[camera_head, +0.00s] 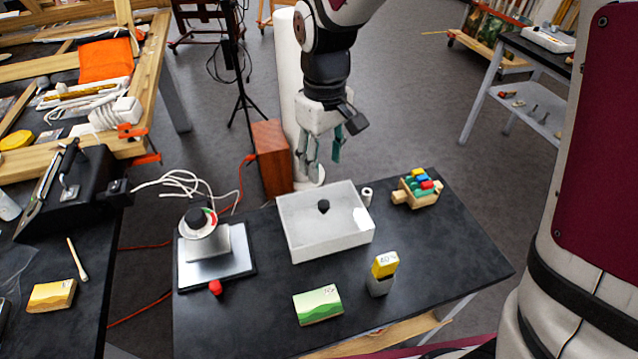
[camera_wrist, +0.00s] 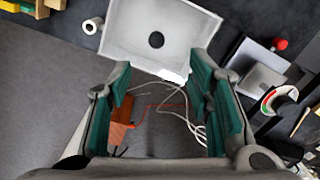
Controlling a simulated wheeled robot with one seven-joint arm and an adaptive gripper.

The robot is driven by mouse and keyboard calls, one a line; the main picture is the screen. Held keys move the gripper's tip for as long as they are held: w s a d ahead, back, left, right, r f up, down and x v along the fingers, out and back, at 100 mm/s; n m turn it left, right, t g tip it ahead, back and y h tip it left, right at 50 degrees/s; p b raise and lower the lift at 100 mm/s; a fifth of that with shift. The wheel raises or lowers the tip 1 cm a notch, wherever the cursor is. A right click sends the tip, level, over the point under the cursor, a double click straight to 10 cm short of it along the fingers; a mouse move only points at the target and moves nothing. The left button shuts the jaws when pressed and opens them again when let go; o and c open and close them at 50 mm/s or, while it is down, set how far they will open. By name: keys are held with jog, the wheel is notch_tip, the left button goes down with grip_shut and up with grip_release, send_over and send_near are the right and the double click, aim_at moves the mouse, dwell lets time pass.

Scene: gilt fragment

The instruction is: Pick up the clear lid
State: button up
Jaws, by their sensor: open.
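A pale, whitish rectangular box-shaped piece (camera_head: 300,240) with a black round knob (camera_head: 323,206) at its middle sits on the dark table. It looks like the clear lid; I cannot tell whether it lies in or over a separate tray. It also shows in the wrist view (camera_wrist: 118,42), with its knob (camera_wrist: 156,40) ahead of the fingertips. My gripper (camera_head: 322,152) hangs above and behind the far edge of this piece, apart from it. It is open, with green-padded fingers spread wide and nothing between them in the wrist view (camera_wrist: 160,72).
A white roll (camera_head: 366,196) and a wooden toy with coloured blocks (camera_head: 417,188) stand to the right. A metal device (camera_head: 215,258) with a dial stands left. A yellow-topped block (camera_head: 383,272) and a green picture box (camera_head: 318,305) are in front.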

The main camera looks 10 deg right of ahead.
send_over(324, 203)
jog(key=f, duration=0.7)
jog(key=shift+s+a, duration=0.1)
jog(key=shift+s, duration=0.15)
jog(key=shift+w+f+p, duration=0.15)
jog(key=shift+f+p, duration=0.2)
jog(key=shift+f, duration=1.15)
jog(key=shift+w+f+p, duration=0.15)
jog(key=shift+f+p, duration=0.15)
jog(key=shift+f, duration=1.15)
grip_shut()
